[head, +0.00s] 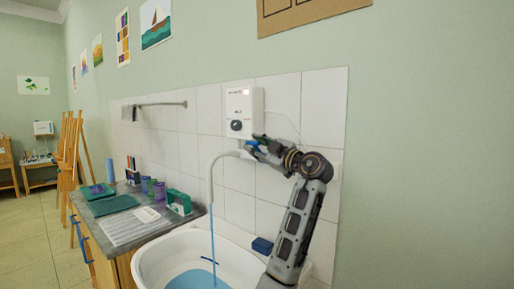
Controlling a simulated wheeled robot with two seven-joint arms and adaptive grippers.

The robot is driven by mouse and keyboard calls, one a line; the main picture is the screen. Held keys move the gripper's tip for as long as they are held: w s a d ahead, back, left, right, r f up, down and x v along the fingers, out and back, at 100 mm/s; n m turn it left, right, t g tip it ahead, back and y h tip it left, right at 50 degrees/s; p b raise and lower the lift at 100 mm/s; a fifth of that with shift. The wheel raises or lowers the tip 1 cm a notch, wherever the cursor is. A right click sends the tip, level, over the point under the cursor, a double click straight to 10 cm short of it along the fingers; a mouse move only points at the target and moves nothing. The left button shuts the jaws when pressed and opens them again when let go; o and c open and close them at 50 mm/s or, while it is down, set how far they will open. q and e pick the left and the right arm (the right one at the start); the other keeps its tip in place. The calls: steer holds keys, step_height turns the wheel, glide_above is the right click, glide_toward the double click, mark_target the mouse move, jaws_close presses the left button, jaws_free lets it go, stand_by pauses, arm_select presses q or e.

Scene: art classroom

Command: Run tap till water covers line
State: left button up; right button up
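A white box (244,104) with a dark knob and a small red light is on the tiled wall. A pale curved spout (211,180) comes out below it, and a thin blue stream of water (213,240) falls from it into the white basin (150,262). Blue water (196,281) lies in the basin bottom. A short dark blue mark (209,260) shows on the basin's inner wall, above the water's visible edge.
A grey counter (145,222) left of the basin holds green trays (112,205), a white sheet, cups and a green box (178,202). A dark blue block (262,245) sits at the basin's back right. Easels stand farther left.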

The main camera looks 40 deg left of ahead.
arm_select(q)
steer(key=shift+d+f, duration=0.1)
steer(key=shift+d, duration=0.05)
steer(key=d+f, duration=0.1)
steer(key=d, duration=1)
steer(key=shift+d+f, duration=0.3)
steer(key=shift+f, duration=0.05)
steer(key=shift+s, duration=0.15)
stand_by(0.4)
